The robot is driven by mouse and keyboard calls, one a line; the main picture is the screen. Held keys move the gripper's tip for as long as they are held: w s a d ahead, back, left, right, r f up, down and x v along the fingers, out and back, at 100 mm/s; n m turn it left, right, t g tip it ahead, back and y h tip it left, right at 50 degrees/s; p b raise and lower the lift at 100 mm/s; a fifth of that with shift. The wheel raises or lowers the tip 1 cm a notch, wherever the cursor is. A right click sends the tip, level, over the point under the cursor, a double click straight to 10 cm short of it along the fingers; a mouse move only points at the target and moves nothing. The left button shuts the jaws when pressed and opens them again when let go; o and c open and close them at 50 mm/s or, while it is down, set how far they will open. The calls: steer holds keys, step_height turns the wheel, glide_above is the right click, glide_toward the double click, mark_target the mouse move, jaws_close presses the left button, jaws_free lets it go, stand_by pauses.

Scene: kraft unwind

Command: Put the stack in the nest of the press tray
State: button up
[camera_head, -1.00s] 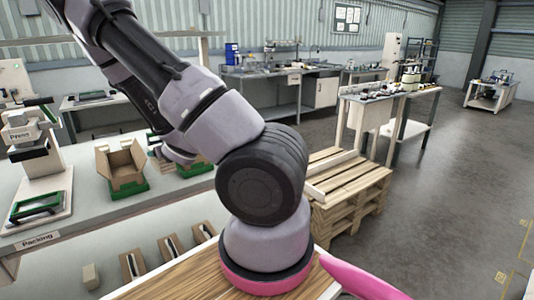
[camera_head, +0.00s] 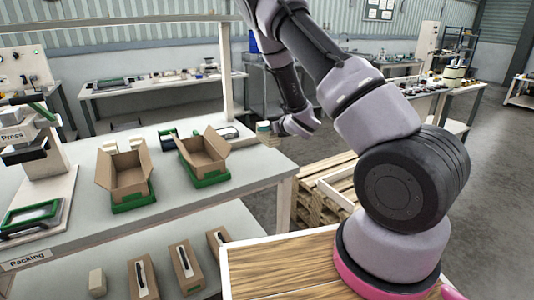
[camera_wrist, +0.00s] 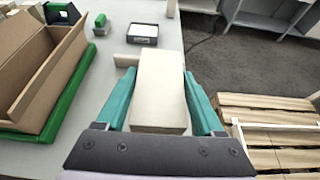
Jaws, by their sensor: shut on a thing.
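A cream, block-like stack (camera_wrist: 160,88) is gripped between the teal fingers of my gripper (camera_wrist: 158,78) in the wrist view, its long side pointing away from me. In the head view my gripper (camera_head: 270,134) is small and partly hidden near the right end of the packing bench, well right of the press. The press (camera_head: 30,130) stands at the left of that bench. At its foot lies the press tray (camera_head: 32,216), a green frame with a dark edge and a pale inside; its nest is not clear at this size.
Two open cartons (camera_head: 128,172) (camera_head: 204,152) on green bases stand on the bench between the press and my gripper. One carton (camera_wrist: 45,75) shows left of my gripper in the wrist view. Several narrow boxes (camera_head: 187,268) are on the lower shelf. Wooden pallets (camera_head: 322,195) stand at right.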

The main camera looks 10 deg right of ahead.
steer(key=f, duration=0.4)
steer(key=shift+d+f, duration=0.1)
steer(key=shift+d, duration=0.2)
steer(key=shift+a+f, duration=0.15)
steer(key=shift+f, duration=1.8)
steer(key=o, duration=1.5)
steer(key=shift+f, duration=0.15)
